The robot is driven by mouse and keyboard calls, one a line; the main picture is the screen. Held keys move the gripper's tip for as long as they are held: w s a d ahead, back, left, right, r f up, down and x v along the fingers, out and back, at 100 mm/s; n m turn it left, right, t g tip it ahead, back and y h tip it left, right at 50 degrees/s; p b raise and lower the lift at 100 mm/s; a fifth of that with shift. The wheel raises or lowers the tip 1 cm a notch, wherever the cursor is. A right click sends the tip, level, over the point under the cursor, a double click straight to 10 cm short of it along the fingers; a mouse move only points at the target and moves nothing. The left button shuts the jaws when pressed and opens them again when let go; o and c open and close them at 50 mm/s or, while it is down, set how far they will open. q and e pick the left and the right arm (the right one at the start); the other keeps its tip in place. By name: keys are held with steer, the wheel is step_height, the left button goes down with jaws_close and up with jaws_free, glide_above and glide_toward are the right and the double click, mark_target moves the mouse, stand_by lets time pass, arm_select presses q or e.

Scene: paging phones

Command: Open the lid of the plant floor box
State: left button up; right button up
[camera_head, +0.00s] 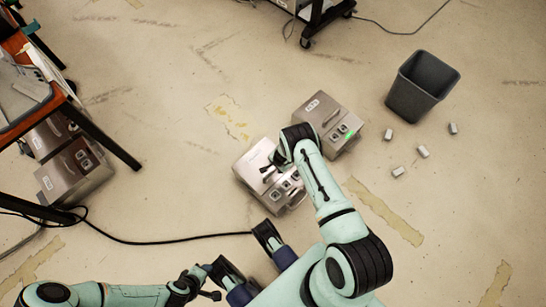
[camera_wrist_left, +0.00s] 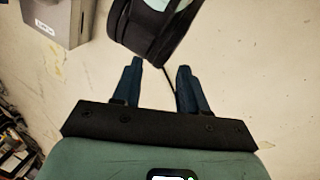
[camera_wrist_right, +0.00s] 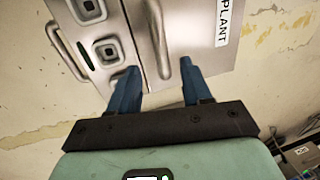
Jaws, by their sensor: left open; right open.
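The plant floor box (camera_head: 255,157) is a metal box on the floor at the middle of the head view, partly hidden by my right arm. In the right wrist view its white label (camera_wrist_right: 223,22) reads PLANT. Its lid (camera_wrist_right: 190,30) looks shut and carries a bar handle (camera_wrist_right: 156,35). Beside the lid is a panel with square sockets (camera_wrist_right: 106,50). My right gripper (camera_wrist_right: 157,85) is open over the lid, its fingers spread to either side of the handle. I cannot tell whether they touch it. My left gripper (camera_wrist_left: 157,80) is open and empty, away from the box.
A similar metal box with a green light (camera_head: 318,108) stands close behind, to the right. More boxes (camera_head: 72,170) are under a table at left. A dark bin (camera_head: 421,84) and several small grey blocks (camera_head: 423,151) are at right. A black cable (camera_head: 165,241) crosses the floor.

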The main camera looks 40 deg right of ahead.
mark_target(274, 170)
steer(key=f+b, duration=0.1)
steer(key=f, duration=0.1)
steer(key=f+b, duration=0.1)
steer(key=f, duration=0.1)
steer(key=w+f, duration=0.1)
steer(key=f, duration=0.1)
steer(key=shift+a+b, duration=0.1)
steer(key=shift+b, duration=0.3)
steer(key=shift+w+f+b, duration=0.25)
steer(key=shift+f+b, duration=0.1)
steer(key=shift+f, duration=0.2)
arm_select(q)
steer(key=w+a+f+t+y, duration=0.1)
steer(key=w+a+f, duration=0.2)
steer(key=w+f, duration=0.1)
steer(key=shift+w+f, duration=0.4)
steer(key=shift+f, duration=0.05)
arm_select(e)
jaws_close()
